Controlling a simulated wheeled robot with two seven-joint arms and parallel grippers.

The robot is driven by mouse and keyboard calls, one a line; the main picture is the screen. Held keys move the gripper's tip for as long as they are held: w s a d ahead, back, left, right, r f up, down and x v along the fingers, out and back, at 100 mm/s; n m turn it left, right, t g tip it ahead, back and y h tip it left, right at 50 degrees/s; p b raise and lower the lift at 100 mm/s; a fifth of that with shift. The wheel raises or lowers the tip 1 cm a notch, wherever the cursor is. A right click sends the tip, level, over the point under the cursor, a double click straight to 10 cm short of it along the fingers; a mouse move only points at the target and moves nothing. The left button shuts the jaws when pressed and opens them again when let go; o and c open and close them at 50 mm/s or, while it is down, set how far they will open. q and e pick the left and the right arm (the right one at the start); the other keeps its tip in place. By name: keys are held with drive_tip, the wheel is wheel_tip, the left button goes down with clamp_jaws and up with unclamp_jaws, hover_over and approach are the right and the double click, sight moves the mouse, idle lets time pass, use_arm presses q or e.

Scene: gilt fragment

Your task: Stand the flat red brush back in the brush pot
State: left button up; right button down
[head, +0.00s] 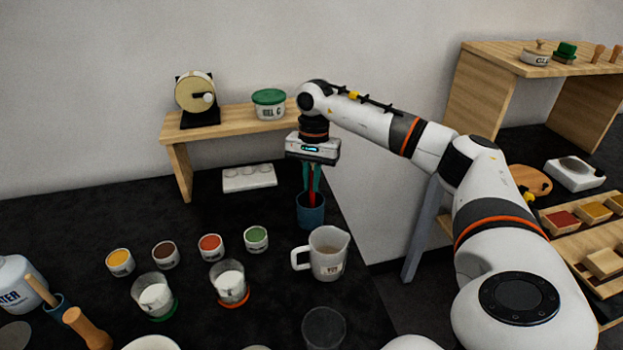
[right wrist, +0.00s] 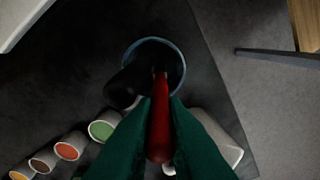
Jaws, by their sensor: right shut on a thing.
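The red brush (head: 312,186) is upright between the green fingers of my right gripper (head: 313,180), which is shut on its handle. In the right wrist view the brush (right wrist: 160,120) runs from the fingers (right wrist: 160,145) toward the blue brush pot (right wrist: 181,58), with its far end over or inside the pot's opening. In the head view the pot (head: 311,212) stands directly below the gripper, and the brush's lower end meets the pot's rim. How deep the brush sits and whether it touches the bottom cannot be told. My left gripper is not in view.
A white jug (head: 327,253) stands close in front of the pot. Several paint cups, such as the green one (head: 256,239), are to the left. A wooden shelf (head: 228,126) with a green-lidded tub (head: 269,103) is behind. The table's right edge is close to the pot.

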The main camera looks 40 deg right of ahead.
drive_tip(key=shift+f, duration=0.2)
drive_tip(key=c, duration=1.5)
unclamp_jaws()
drive_tip(key=shift+f, duration=0.1)
drive_tip(key=shift+o, duration=0.2)
wheel_tip(320, 180, up, 12)
drive_tip(key=d, duration=0.1)
drive_tip(key=shift+w+d+b, duration=0.2)
drive_tip(key=shift+w+b, duration=0.15)
